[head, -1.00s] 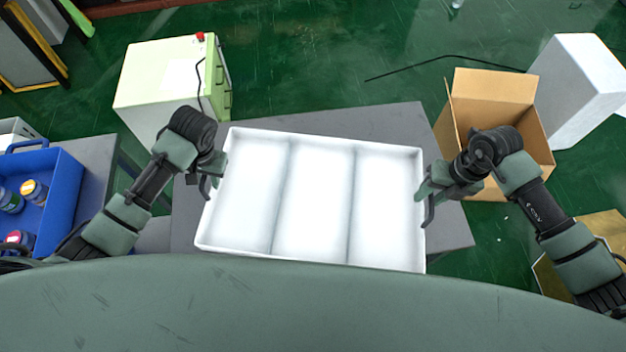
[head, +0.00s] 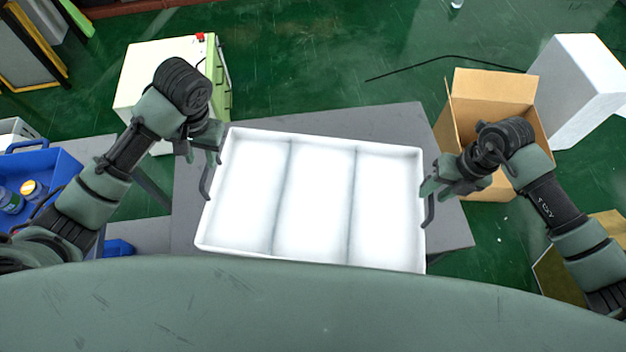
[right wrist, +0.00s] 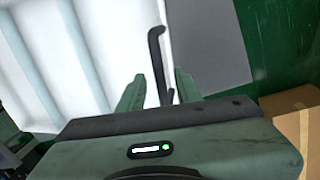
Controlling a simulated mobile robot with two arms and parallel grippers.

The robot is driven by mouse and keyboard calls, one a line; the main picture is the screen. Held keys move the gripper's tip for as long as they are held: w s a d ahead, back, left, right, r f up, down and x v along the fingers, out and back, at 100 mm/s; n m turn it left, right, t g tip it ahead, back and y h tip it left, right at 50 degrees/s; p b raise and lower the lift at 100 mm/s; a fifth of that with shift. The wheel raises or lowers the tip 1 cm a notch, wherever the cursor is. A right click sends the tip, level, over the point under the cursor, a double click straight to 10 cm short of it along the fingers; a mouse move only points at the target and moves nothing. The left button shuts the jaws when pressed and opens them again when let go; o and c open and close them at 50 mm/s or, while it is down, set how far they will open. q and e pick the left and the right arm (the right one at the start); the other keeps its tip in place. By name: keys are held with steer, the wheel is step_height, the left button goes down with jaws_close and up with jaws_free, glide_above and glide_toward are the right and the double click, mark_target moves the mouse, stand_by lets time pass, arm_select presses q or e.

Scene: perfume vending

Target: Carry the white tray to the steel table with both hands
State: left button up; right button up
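The white tray (head: 318,258), with three empty compartments, is over a grey table top (head: 385,118) and also fills the upper left of the right wrist view (right wrist: 90,50). It has a dark handle (head: 206,182) on its left side and another (head: 430,212) on its right. My left gripper (head: 212,140) is by the tray's upper left corner, above the left handle and not holding it; its finger gap is unclear. My right gripper (head: 430,187) is open at the right handle. In the right wrist view, that handle (right wrist: 156,60) shows between its two spread fingers.
An open cardboard box (head: 495,88) and a white block (head: 575,90) stand on the green floor at right. A pale cabinet (head: 135,80) stands behind my left arm. A blue crate (head: 60,180) with bottles is at far left.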

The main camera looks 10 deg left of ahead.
step_height(320, 180, up, 9)
steer(key=d, duration=0.2)
stand_by(0.6)
